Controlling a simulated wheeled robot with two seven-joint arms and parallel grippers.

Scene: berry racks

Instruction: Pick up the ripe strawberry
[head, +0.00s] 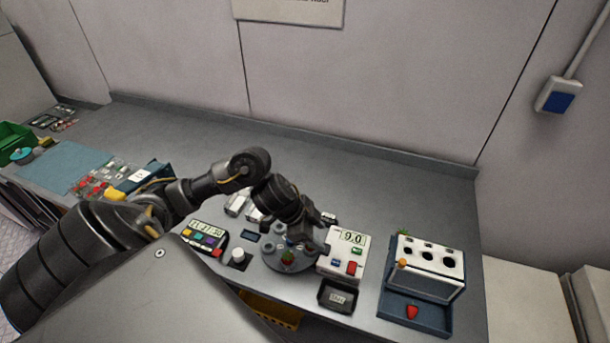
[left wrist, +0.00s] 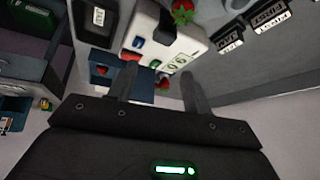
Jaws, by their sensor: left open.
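A red strawberry with green leaves (head: 288,257) sits on a round grey plate (head: 272,262) near the front of the bench, left of the white device. In the left wrist view a strawberry (left wrist: 182,13) shows at the top edge, beside the device. My left gripper (head: 305,238) is just behind and above the plate in the head view, partly hiding it. Its two fingers (left wrist: 158,82) are apart with nothing held between them. My right gripper is not in view.
A white device (head: 342,258) reading 9.0 stands close to the gripper, with a small black bin (head: 337,296) in front. A blue rack with a white holed top (head: 428,256) stands right. A timer (head: 204,237) sits left.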

